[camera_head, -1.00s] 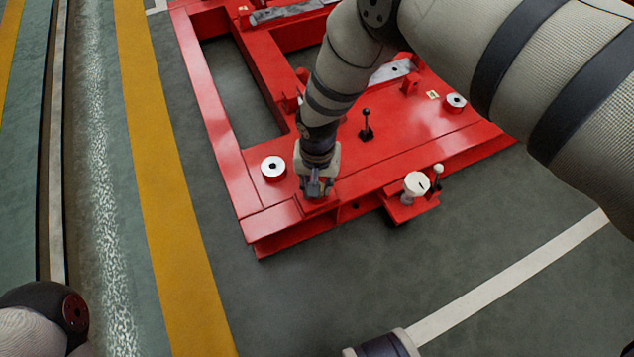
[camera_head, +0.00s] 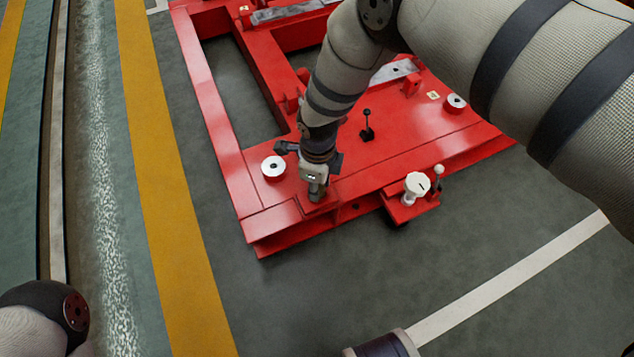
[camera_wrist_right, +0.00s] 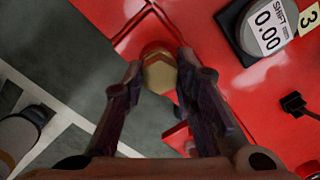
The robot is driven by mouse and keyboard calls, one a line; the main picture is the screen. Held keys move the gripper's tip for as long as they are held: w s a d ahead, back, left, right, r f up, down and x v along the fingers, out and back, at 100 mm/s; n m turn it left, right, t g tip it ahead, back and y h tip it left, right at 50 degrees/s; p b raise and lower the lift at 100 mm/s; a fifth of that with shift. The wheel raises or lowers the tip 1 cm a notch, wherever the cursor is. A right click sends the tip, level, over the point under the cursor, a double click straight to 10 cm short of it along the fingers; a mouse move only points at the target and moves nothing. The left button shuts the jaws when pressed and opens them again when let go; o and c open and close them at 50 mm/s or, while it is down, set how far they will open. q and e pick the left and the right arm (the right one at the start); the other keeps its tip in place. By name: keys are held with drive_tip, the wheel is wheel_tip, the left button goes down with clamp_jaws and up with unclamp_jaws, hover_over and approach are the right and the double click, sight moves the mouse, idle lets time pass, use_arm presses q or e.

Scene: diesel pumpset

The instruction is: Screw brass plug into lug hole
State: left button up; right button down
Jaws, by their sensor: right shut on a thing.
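The brass plug (camera_wrist_right: 159,74) shows its hexagonal head between the two fingertips of my right gripper in the right wrist view. My right gripper (camera_head: 316,193) is shut on it, over the near edge of the red frame (camera_head: 290,216). In the head view the gripper hides the plug. A red part of the frame surrounds the plug's far side in the wrist view, but the lug hole itself is hidden, and I cannot tell how deep the plug sits. My left gripper is not in view.
A white-topped round mount (camera_head: 273,168) stands left of the gripper. A white knob (camera_head: 416,184) and a small lever (camera_head: 438,172) stand on a bracket to the right. A black lever (camera_head: 367,124) rises behind. A "SHIFT mm 0.00" gauge (camera_wrist_right: 268,28) shows in the wrist view.

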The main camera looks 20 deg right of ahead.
drive_tip(key=shift+d+m, duration=0.3)
drive_tip(key=shift+m, duration=1.4)
drive_tip(key=c, duration=1.2)
unclamp_jaws()
